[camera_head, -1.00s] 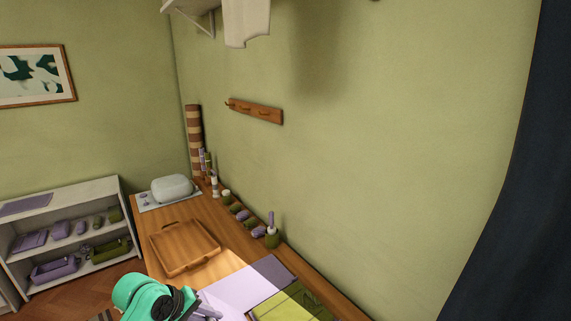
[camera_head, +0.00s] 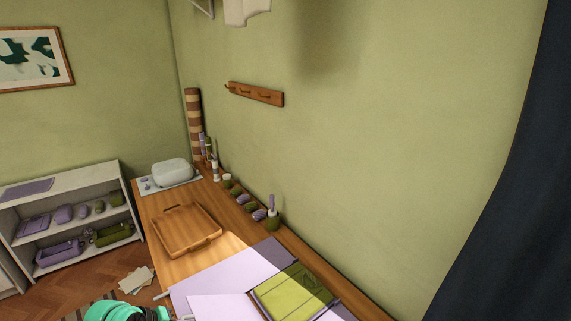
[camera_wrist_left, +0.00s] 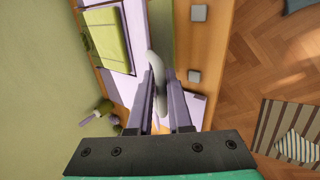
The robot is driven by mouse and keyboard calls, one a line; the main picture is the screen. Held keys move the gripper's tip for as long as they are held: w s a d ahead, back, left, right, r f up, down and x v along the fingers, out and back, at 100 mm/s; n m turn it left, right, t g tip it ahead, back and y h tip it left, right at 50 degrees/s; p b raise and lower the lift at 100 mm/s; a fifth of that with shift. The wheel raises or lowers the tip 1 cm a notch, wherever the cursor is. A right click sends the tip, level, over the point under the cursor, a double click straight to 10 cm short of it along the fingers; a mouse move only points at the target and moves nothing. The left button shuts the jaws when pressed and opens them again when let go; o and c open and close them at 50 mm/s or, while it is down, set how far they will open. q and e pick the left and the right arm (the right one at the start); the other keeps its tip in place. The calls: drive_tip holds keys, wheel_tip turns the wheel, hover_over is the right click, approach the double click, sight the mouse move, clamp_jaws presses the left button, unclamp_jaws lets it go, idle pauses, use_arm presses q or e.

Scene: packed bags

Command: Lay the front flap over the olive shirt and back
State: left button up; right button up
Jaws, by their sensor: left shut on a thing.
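The olive shirt (camera_head: 298,292) lies folded in the lilac bag (camera_head: 262,258) on the table. The shirt also shows at the upper left of the left wrist view (camera_wrist_left: 104,42). The front flap (camera_head: 215,308) is a pale lilac panel to the left of the shirt. My left gripper (camera_wrist_left: 159,82) is shut on a pale, rounded strip that seems to be the flap's edge or pull. Its fingers hide where the strip joins the flap. In the head view only my teal left wrist shows clearly, at the bottom edge. My right gripper is out of view.
A wooden tray (camera_head: 183,229) stands farther along the table (camera_head: 160,262). Several small olive and lilac items line the wall side, near a grey rounded case (camera_head: 172,172). A white shelf (camera_head: 70,218) stands at the left. The wall borders the table's right side.

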use_arm(q)
drive_tip(key=shift+s+a+f, duration=0.25)
drive_tip(key=shift+f, duration=0.25)
drive_tip(key=shift+s+f, duration=0.1)
drive_tip(key=shift+f, duration=0.25)
drive_tip(key=shift+o, duration=0.5)
drive_tip(key=f, duration=0.1)
drive_tip(key=s+a+f+b, duration=0.1)
drive_tip(key=f, duration=0.1)
drive_tip(key=a+f, duration=0.1)
drive_tip(key=shift+s+f+b, duration=0.15)
drive_tip(key=shift+s+b, duration=0.05)
drive_tip(key=shift+b, duration=0.15)
drive_tip(key=shift+d, duration=0.1)
